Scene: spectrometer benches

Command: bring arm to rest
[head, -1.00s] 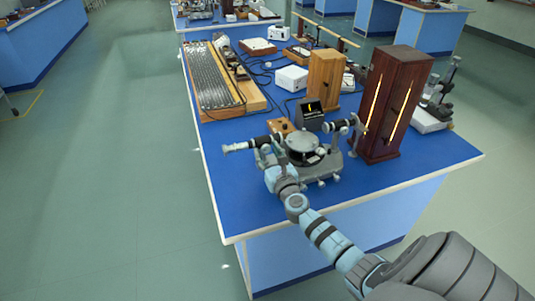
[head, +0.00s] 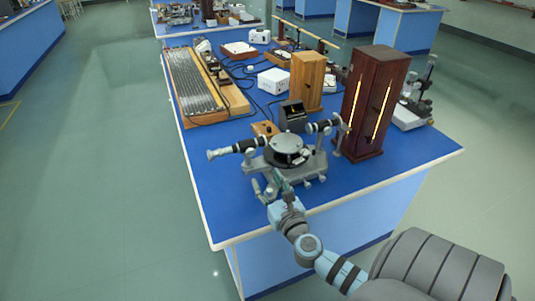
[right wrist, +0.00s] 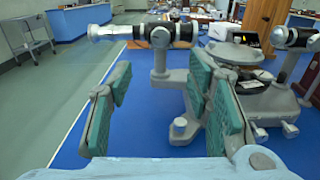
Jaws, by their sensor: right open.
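My right gripper (head: 270,188) is at the near edge of the blue bench in the head view, just in front of the spectrometer (head: 288,152). The right wrist view shows its green-padded fingers (right wrist: 160,112) spread apart with nothing between them. The spectrometer's grey base and round table (right wrist: 235,54) stand beyond and to the right of the fingers. Its black and silver telescope tube (right wrist: 140,33) points left. Whether a finger touches the base cannot be told. My left gripper is not in view.
A dark wooden lamp box (head: 372,104) with glowing slits stands right of the spectrometer. A small black box (head: 292,116), a lighter wooden box (head: 306,80) and a long ribbed board (head: 205,85) lie behind. The bench's front left (head: 215,205) and the floor on the left are clear.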

